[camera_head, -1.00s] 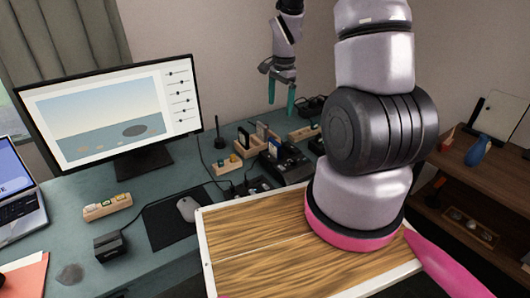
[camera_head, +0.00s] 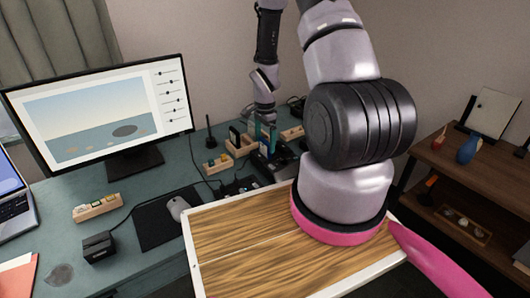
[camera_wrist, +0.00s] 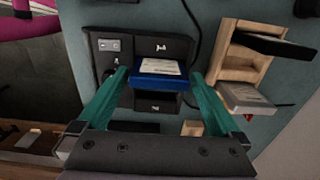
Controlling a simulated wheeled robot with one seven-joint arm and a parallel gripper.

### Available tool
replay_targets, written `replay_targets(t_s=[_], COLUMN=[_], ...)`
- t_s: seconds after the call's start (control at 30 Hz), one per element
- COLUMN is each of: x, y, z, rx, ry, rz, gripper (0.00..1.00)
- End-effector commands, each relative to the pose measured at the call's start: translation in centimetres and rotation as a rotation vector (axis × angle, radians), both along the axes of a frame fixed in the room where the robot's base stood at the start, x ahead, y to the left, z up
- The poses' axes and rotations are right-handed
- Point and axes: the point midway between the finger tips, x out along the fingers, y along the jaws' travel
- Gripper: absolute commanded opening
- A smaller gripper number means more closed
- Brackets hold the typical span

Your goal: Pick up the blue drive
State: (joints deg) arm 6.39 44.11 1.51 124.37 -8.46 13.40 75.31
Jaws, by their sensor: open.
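The blue drive (camera_wrist: 160,82), with a pale label on its face, stands in a slot of a black dock (camera_wrist: 104,70) in the wrist view. My gripper (camera_wrist: 159,75) is open, with its teal fingers on the left and right of the drive. Small gaps show between the fingers and the drive, so it is not held. In the head view my gripper (camera_head: 265,132) is low over the dock (camera_head: 284,164) at the back of the desk. The drive is too small and covered to make out clearly there.
A wooden rack (camera_wrist: 232,72) with a black drive (camera_wrist: 275,45) and a grey drive (camera_wrist: 248,99) stands close to the right finger in the wrist view. A dark cable (camera_wrist: 190,12) runs past the dock. The monitor (camera_head: 105,112) is left of my gripper in the head view.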

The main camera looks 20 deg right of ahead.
Motion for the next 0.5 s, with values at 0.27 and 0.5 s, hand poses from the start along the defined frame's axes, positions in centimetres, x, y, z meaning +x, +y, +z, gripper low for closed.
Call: replay_targets(t_s=[0.27,0.5], x=[0.0,0.0], y=[0.0,0.0], z=[-2.2,-2.2], rx=[0.000,0.000], ry=[0.000,0.000], rz=[-0.001,-0.001], gripper=[1.00,0.69])
